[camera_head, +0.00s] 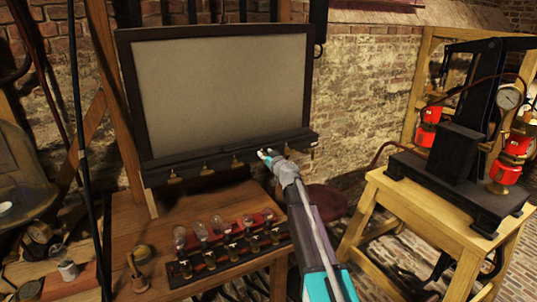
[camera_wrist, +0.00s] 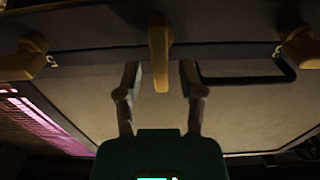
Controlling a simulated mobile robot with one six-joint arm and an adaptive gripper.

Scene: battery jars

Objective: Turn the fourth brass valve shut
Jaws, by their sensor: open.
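A row of brass valves runs along the dark ledge (camera_head: 230,158) below the framed panel. In the head view a brass valve (camera_head: 237,161) shows just left of my gripper (camera_head: 265,154), which covers part of the row. In the wrist view a brass valve (camera_wrist: 160,50) stands in the middle, its narrow lever pointing down the picture. My gripper (camera_wrist: 160,78) is open, with one finger on each side of that lever's lower end and gaps between. Neighbouring brass valves show at the left (camera_wrist: 32,57) and right (camera_wrist: 299,48). I cannot confirm the middle valve's number.
Below the ledge, a wooden table (camera_head: 140,215) holds glass bulbs and jars in a rack (camera_head: 225,262). A wooden stand (camera_head: 420,205) with a black press and red cylinders is at the right. A dark pole (camera_head: 85,150) stands at the left.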

